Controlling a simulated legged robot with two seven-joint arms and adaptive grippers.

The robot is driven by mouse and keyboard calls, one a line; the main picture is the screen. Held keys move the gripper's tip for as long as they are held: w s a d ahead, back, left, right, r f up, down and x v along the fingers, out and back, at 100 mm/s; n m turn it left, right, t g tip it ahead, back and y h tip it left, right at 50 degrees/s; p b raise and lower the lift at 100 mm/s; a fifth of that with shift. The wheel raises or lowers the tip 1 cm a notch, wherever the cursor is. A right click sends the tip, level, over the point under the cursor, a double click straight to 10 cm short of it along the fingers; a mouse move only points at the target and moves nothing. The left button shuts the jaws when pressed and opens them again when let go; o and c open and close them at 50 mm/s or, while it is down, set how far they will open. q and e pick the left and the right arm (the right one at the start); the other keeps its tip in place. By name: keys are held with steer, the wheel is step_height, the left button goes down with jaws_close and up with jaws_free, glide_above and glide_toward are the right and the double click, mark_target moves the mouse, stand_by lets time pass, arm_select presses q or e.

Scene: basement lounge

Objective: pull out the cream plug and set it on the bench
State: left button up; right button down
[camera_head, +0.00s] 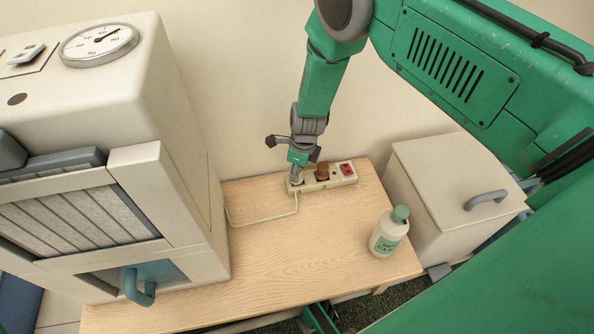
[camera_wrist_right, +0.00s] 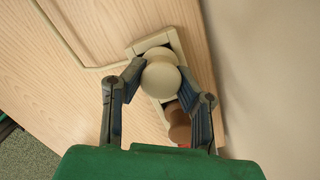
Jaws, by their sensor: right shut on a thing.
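The cream plug (camera_wrist_right: 160,78) shows in the right wrist view as a pale round knob on a wider base. It is over one end of the cream socket strip (camera_wrist_right: 146,44); I cannot tell whether its base is still seated. My right gripper (camera_wrist_right: 161,76) is shut on it, one dark finger on each side. In the head view my right gripper (camera_head: 297,172) reaches down to the left end of the strip (camera_head: 334,174) and largely hides the plug. The strip lies on the pale wooden bench (camera_head: 300,245). My left gripper is not clearly in view.
A brown plug (camera_head: 322,170) sits in the strip beside the held plug, near a red switch (camera_head: 346,169). A white bottle with a green cap (camera_head: 389,232) stands at the bench's right. A large cream machine (camera_head: 170,150) stands left. The bench's middle is clear.

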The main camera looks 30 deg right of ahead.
steer(key=shift+w+d+r, duration=0.1)
steer(key=shift+r, duration=0.2)
steer(key=shift+a+r+p, duration=0.2)
steer(key=shift+r+p, duration=0.15)
steer(key=shift+p, duration=0.1)
steer(key=shift+d+r, duration=0.15)
steer(key=shift+r, duration=0.15)
steer(key=shift+p, duration=0.3)
steer(key=shift+r+p, duration=2.05)
steer(key=shift+r, duration=0.5)
steer(key=shift+f, duration=0.1)
